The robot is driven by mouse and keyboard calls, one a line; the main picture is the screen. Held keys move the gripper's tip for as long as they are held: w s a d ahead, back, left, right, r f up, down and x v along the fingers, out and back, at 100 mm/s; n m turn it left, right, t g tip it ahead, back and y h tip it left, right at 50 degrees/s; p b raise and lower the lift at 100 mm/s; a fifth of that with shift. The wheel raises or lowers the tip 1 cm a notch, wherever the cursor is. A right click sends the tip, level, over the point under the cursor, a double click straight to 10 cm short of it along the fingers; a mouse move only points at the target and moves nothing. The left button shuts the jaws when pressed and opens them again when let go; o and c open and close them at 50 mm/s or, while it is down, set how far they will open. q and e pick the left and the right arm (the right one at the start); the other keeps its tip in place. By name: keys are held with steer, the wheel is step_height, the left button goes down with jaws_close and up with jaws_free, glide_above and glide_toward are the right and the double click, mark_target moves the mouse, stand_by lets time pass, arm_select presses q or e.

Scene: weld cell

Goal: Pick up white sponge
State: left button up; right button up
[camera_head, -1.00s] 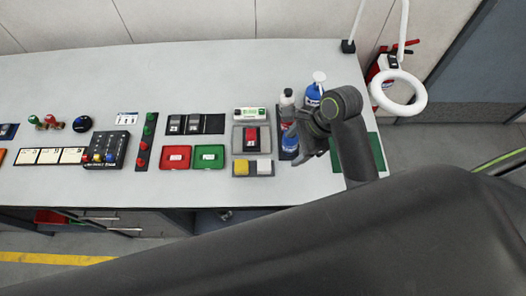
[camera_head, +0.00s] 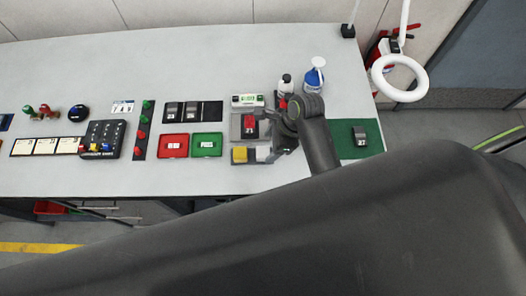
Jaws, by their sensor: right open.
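The white sponge (camera_head: 263,154) sits beside the yellow sponge (camera_head: 240,154) on a grey holder near the table's front edge. My right gripper (camera_head: 275,150) is over the right side of the white sponge and hides part of it. It is open, and I cannot tell whether the fingers touch the sponge. My left gripper is not in view.
A red block (camera_head: 250,124) sits on a grey tray just behind the sponges. A green tray (camera_head: 207,145) and a red tray (camera_head: 173,146) lie to the left. A blue-and-white spray bottle (camera_head: 314,77) and a smaller bottle (camera_head: 285,85) stand behind my gripper.

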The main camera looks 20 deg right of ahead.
mark_target(264, 152)
steer(key=shift+p+x, duration=0.7)
steer(key=shift+x, duration=1.5)
steer(key=shift+w+f, duration=0.3)
steer(key=shift+f, duration=0.25)
steer(key=c, duration=1)
steer(key=shift+c, duration=0.2)
step_height(264, 152, up, 10)
steer(key=b, duration=0.1)
